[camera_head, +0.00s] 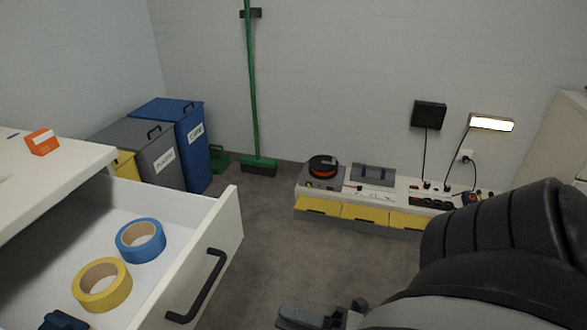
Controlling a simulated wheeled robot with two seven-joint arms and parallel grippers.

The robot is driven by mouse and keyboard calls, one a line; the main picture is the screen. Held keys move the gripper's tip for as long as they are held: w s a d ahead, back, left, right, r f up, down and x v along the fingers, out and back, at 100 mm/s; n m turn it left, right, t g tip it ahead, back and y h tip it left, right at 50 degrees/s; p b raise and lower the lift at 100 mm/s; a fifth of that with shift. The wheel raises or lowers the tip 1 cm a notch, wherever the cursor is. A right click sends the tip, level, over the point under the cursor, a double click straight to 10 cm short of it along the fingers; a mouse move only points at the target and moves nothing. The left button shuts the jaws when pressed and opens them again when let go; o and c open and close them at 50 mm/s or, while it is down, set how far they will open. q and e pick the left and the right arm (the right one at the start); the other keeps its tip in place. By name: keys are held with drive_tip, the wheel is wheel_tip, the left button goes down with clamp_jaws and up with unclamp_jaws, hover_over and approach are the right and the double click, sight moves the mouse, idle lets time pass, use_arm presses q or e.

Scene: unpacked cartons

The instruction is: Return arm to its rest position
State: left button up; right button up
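My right arm (500,255) comes in from the lower right, with a black ribbed sleeve and a grey link. My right gripper (312,317) shows at the bottom edge, partly cut off by the frame. It is over the floor, to the right of the open drawer and apart from its front. Whether its fingers are open or shut is not clear, and I see nothing held in it. My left gripper is not in view.
The open white drawer (228,225) holds a blue tape roll (140,240), a yellow tape roll (102,284) and a dark blue item (62,320). An orange box (41,142) sits on the counter. Bins and a low shelf (300,190) line the wall. Middle floor is clear.

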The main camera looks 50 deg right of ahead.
idle(0.5)
